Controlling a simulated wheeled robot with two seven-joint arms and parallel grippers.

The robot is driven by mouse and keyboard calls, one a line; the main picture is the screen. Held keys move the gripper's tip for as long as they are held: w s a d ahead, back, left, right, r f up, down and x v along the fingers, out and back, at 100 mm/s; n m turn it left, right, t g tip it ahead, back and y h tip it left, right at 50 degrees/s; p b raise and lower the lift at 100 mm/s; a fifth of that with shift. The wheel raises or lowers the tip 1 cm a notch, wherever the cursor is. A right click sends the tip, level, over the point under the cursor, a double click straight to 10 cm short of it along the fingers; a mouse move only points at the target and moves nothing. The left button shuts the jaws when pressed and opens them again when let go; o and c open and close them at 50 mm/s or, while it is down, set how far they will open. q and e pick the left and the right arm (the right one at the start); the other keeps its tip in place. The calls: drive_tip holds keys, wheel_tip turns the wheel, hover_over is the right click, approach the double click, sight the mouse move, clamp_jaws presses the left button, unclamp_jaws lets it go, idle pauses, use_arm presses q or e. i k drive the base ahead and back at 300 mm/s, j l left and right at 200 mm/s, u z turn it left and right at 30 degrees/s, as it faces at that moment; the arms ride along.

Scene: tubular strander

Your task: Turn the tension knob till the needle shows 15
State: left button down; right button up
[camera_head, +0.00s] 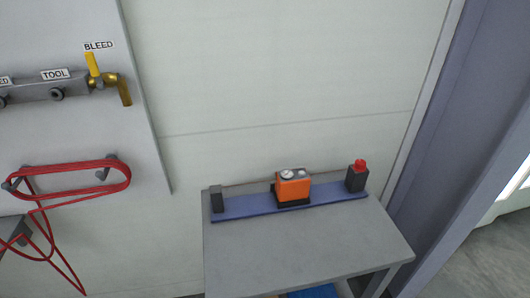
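An orange box (293,186) stands on a blue rail (245,209) along the back of a grey table. On its grey top is a small round white dial (287,174), which looks like the gauge. A small light part (302,172) sits to the right of the dial and may be the knob. Both are too small to tell the needle's reading or any marks. Neither my left nor my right gripper is in view.
The grey table (300,250) is clear in front of the rail. A dark block (216,199) and a dark post with a red top (358,176) stand at the rail's ends. A red hose (75,178) and a yellow valve handle (92,66) are on the left wall panel.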

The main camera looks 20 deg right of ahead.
sight(359, 166)
drive_tip(key=l+z, duration=0.1)
drive_tip(key=z, duration=0.65)
drive_tip(key=i+l+z, duration=0.1)
drive_tip(key=z, duration=0.25)
